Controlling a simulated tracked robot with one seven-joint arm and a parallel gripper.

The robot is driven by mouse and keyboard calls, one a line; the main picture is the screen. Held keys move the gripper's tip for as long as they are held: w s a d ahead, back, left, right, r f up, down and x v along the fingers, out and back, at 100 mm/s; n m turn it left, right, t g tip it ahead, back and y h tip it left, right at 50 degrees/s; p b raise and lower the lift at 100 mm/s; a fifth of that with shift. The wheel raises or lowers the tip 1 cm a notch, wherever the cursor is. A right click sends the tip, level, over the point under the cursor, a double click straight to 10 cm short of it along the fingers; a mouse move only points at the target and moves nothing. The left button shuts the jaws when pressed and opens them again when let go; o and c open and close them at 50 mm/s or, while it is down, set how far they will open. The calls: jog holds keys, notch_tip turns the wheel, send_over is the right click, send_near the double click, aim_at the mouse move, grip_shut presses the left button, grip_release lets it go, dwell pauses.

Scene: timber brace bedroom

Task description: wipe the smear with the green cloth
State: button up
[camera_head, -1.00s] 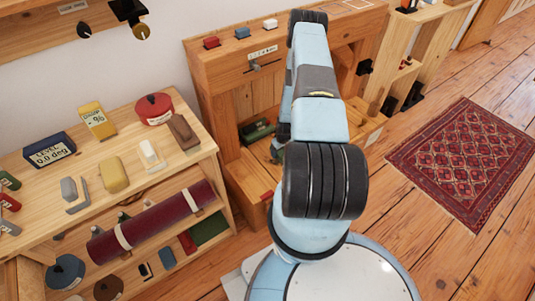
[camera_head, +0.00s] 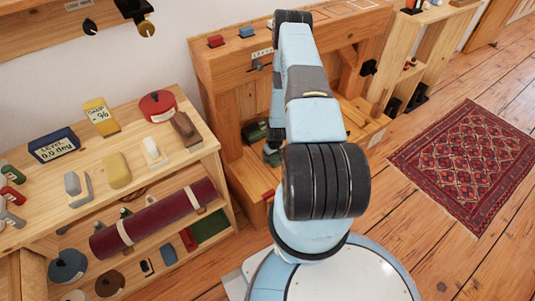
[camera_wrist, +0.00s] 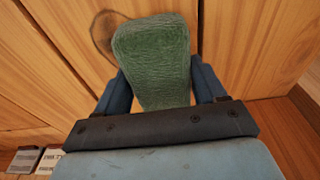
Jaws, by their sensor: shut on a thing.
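The green cloth (camera_wrist: 152,55) is a thick, textured pad held between the two blue fingers of my gripper (camera_wrist: 160,72) in the wrist view. My gripper is shut on it. A brown ring-like mark (camera_wrist: 103,28), which looks like the smear, lies on the wood panel just left of the cloth's far end. The cloth hides part of that mark. I cannot tell whether the cloth touches the wood. In the head view my arm reaches into the wooden bench (camera_head: 232,75) and hides most of the gripper and the smear.
A dark green object (camera_head: 254,132) sits inside the bench recess. A shelf (camera_head: 185,160) with several tools stands at left. A red rug (camera_head: 465,160) lies on the floor at right.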

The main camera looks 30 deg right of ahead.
jog(key=shift+a+r, duration=0.1)
jog(key=shift+a, duration=0.75)
jog(key=shift+s+a, duration=0.1)
jog(key=shift+a, duration=0.6)
jog(key=shift+d+r, duration=0.1)
jog(key=shift+r, duration=3.9)
